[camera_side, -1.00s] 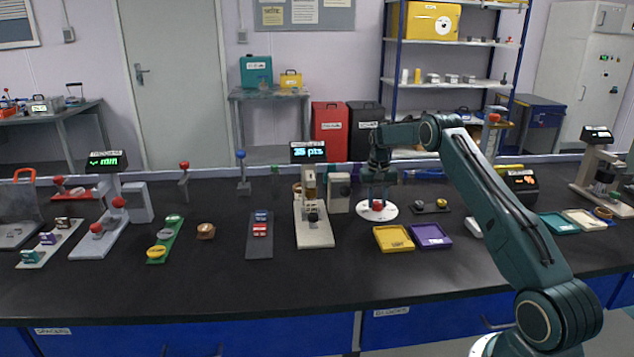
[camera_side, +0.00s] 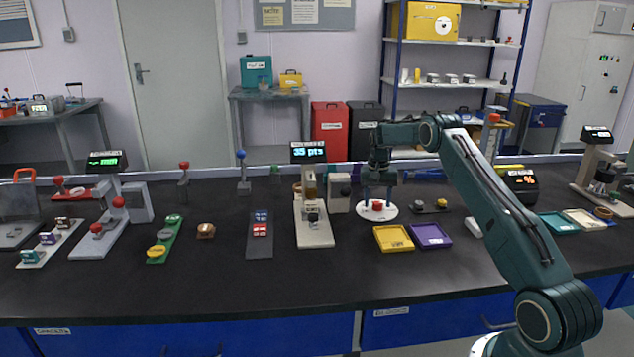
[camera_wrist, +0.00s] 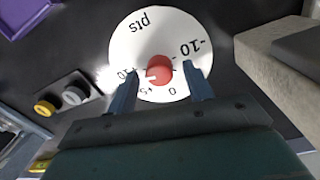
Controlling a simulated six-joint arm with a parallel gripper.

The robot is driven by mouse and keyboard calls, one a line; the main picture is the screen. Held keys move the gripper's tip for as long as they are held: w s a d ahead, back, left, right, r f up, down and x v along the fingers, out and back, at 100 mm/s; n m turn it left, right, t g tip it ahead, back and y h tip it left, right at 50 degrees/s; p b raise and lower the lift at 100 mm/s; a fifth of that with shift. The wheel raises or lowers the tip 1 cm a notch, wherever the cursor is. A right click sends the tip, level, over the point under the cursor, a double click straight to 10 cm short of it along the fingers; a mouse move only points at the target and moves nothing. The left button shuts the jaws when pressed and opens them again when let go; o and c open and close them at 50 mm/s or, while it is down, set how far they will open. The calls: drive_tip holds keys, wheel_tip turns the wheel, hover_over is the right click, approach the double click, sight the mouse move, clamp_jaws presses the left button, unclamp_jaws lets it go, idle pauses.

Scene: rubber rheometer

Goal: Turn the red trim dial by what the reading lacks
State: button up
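The red trim dial (camera_side: 377,205) sits on a round white plate (camera_side: 391,212) on the black bench. In the wrist view the red knob (camera_wrist: 159,68) is at the middle of the plate (camera_wrist: 140,35), which is marked "pts" with a scale including -10, 0 and +5. A white mark on the knob points to the lower left, toward the plus side. My gripper (camera_wrist: 162,88) is open, its two fingers on either side of the knob with gaps visible. In the side view my gripper (camera_side: 377,197) is right over the dial. A screen (camera_side: 309,152) left of it reads 35 pts.
A beige instrument (camera_side: 313,222) stands left of the dial. A small dark holder with grey and yellow buttons (camera_side: 429,206) lies to its right. Yellow (camera_side: 393,238) and purple (camera_side: 431,236) trays lie in front. The front bench strip is clear.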

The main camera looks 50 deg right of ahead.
sight(375, 203)
wheel_tip(375, 203, up, 12)
drive_tip(key=shift+w+a, duration=0.15)
drive_tip(key=shift+w, duration=0.05)
idle(0.8)
drive_tip(key=s+a+r+n+t+h, duration=0.1)
drive_tip(key=s+a+r+n, duration=0.25)
drive_tip(key=a+r, duration=0.65)
drive_tip(key=s+a+r+n+t, duration=0.2)
drive_tip(key=s+a+r, duration=0.2)
drive_tip(key=a+r, duration=0.65)
drive_tip(key=s+a+f+n+t, duration=0.1)
drive_tip(key=s+a+f+n, duration=0.15)
drive_tip(key=s+a, duration=0.95)
drive_tip(key=s+a+f+n+t, duration=0.1)
drive_tip(key=s+a+f, duration=0.2)
drive_tip(key=s, duration=0.3)
drive_tip(key=s+a+f+n+t+y, duration=0.1)
drive_tip(key=s+a+f+n, duration=0.1)
drive_tip(key=s, duration=0.4)
drive_tip(key=shift+a+f, duration=0.4)
drive_tip(key=shift+a, duration=0.5)
